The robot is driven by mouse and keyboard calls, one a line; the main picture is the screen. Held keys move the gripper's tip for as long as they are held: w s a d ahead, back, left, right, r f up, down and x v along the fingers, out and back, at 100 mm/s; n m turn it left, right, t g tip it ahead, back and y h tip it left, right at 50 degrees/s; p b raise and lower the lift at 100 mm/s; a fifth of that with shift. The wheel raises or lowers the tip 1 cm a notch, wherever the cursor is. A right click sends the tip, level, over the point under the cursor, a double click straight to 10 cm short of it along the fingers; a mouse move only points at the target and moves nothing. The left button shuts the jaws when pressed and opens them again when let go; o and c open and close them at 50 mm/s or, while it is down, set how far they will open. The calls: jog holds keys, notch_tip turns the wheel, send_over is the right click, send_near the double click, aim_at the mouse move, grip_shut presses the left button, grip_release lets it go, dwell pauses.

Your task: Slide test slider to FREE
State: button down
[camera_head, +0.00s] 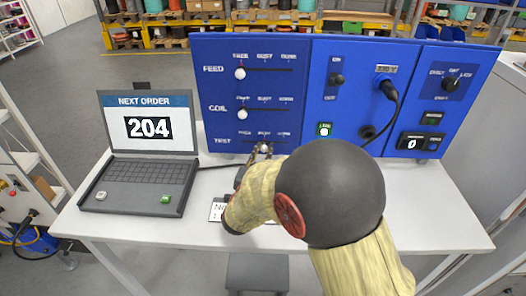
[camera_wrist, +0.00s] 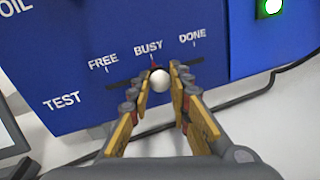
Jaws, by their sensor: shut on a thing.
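The test slider is a white round knob (camera_wrist: 160,81) on the lowest row of the blue panel (camera_wrist: 60,60). In the wrist view it sits below the BUSY mark, between FREE on the left and DONE on the right. My gripper (camera_wrist: 160,78) has its two yellow-padded fingers on either side of the knob, shut on it. In the head view the knob (camera_head: 264,148) shows at the gripper's tip, and my arm hides the area in front of it.
The FEED knob (camera_head: 240,73) and COIL knob (camera_head: 242,114) sit above, both at the left ends of their slots. A laptop (camera_head: 150,140) showing 204 stands left on the white table (camera_head: 440,205). A black cable (camera_head: 392,115) hangs at the panel's right. A green button (camera_head: 324,129) is lit.

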jog(key=a, duration=0.7)
jog(key=shift+w, duration=0.1)
jog(key=shift+d, duration=0.1)
jog(key=c, duration=1.7)
grip_release()
jog(key=shift+o, duration=0.3)
jog(key=v, duration=1.2)
